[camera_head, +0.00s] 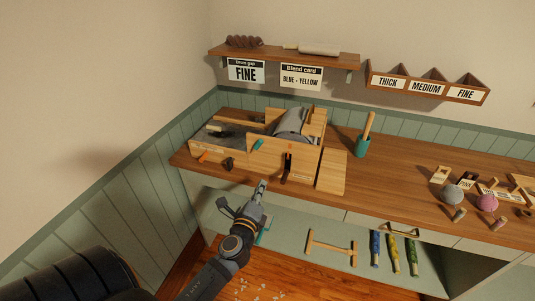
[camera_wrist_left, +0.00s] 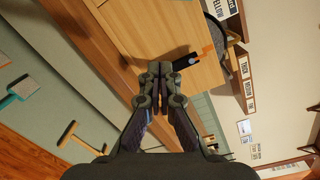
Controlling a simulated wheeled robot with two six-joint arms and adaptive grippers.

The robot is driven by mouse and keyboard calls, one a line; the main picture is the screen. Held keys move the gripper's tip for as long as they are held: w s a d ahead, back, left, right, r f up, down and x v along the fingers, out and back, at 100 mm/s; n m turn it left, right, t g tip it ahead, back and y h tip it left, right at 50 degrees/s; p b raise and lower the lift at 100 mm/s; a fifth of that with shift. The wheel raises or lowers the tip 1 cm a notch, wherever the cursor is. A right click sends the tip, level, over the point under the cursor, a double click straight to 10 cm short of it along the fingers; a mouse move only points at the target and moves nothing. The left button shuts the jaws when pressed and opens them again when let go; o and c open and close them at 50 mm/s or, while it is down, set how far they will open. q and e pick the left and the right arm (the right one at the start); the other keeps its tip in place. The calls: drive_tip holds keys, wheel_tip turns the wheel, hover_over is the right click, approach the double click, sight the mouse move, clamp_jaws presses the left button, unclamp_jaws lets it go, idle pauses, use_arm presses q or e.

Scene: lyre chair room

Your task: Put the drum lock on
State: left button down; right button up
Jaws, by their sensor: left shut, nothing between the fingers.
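A wooden drum carder (camera_head: 262,155) with a grey drum (camera_head: 291,122) stands at the left end of the bench. On its front panel is a black lever with an orange end (camera_head: 287,168), which looks like the drum lock. In the left wrist view the black lever (camera_wrist_left: 184,62) lies just beyond and to the right of my fingertips, with an orange piece (camera_wrist_left: 207,49) beside it. My left gripper (camera_head: 262,186) is shut and empty, in front of the carder and apart from the lever. It also shows in the left wrist view (camera_wrist_left: 160,70).
A teal lever (camera_head: 258,145) and a black knob (camera_head: 227,163) are on the carder. Balls and small wooden parts lie further right. A lower shelf (camera_head: 300,228) holds a wooden tool and several coloured rolls.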

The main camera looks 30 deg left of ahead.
sight(265, 147)
use_arm(q)
drive_tip(key=shift+d+r+m, duration=0.2)
drive_tip(key=shift+r+m, duration=0.2)
drive_tip(key=shift+r, duration=0.85)
use_arm(e)
drive_tip(key=shift+s+d, duration=0.1)
drive_tip(key=shift+d, duration=0.15)
use_arm(q)
drive_tip(key=shift+w, duration=0.1)
drive_tip(key=p+x, duration=0.1)
drive_tip(key=x, duration=0.4)
drive_tip(key=p+x, duration=0.1)
drive_tip(key=x, duration=0.4)
drive_tip(key=shift+r, duration=0.25)
drive_tip(key=shift+a+r+p, duration=0.3)
drive_tip(key=shift+a, duration=0.3)
drive_tip(key=shift+a+r+p, duration=0.25)
drive_tip(key=shift+a+p, duration=0.05)
drive_tip(key=shift+a, duration=0.25)
drive_tip(key=shift+a+r+p, duration=0.3)
drive_tip(key=shift+a, duration=0.3)
use_arm(e)
drive_tip(key=r, duration=0.3)
drive_tip(key=shift+a+r, duration=0.25)
drive_tip(key=shift+r, duration=0.1)
use_arm(q)
drive_tip(key=shift+d, duration=0.1)
